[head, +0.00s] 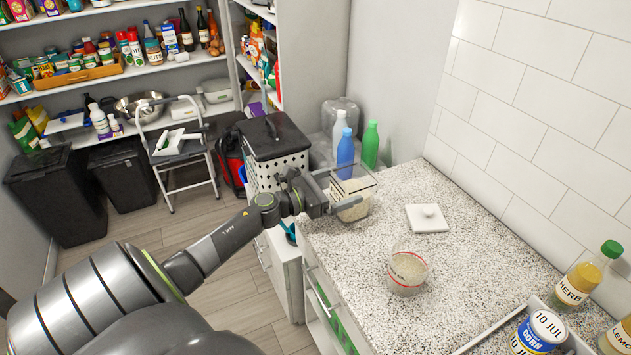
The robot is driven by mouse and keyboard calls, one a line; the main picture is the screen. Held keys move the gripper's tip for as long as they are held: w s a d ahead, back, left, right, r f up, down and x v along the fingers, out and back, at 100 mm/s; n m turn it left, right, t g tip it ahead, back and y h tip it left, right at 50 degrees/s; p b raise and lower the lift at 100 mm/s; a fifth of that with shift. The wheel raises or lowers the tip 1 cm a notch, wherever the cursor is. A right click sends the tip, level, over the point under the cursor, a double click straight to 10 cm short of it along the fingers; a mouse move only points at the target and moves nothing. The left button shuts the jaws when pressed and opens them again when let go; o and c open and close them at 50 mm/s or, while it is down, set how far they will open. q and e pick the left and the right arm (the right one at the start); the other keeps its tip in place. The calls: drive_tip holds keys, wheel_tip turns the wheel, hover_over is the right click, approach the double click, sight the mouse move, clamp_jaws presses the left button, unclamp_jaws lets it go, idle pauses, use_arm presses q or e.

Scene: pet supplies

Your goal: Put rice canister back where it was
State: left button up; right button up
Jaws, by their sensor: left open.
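The rice canister (362,186), a clear square container partly filled with rice, stands uncovered near the counter's far left edge. My left gripper (348,189) is at the canister's left side, its jaws open with a finger on either side of it; I cannot tell whether they touch it. A white square lid with a round knob (427,217) lies on the counter to the right of the canister. A clear cup (408,271) with a red line near its rim holds rice nearer to me. My right gripper is out of view.
Blue (345,154) and green bottles (370,146) stand behind the canister. Speckled counter (470,240) is clear between. A tiled wall bounds the right.

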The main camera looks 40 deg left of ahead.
use_arm(q)
drive_tip(key=v, duration=0.1)
drive_tip(key=b+v, duration=0.1)
drive_tip(key=v, duration=0.1)
drive_tip(key=b+v, duration=0.1)
drive_tip(key=v, duration=0.1)
drive_tip(key=shift+s+f, duration=0.2)
drive_tip(key=shift+f, duration=0.15)
drive_tip(key=shift+s+a+r+b, duration=0.15)
drive_tip(key=shift+s+a+b, duration=0.1)
drive_tip(key=shift+s+b, duration=0.05)
drive_tip(key=shift+b+v, duration=0.45)
drive_tip(key=shift+v, duration=0.55)
drive_tip(key=shift+r, duration=0.15)
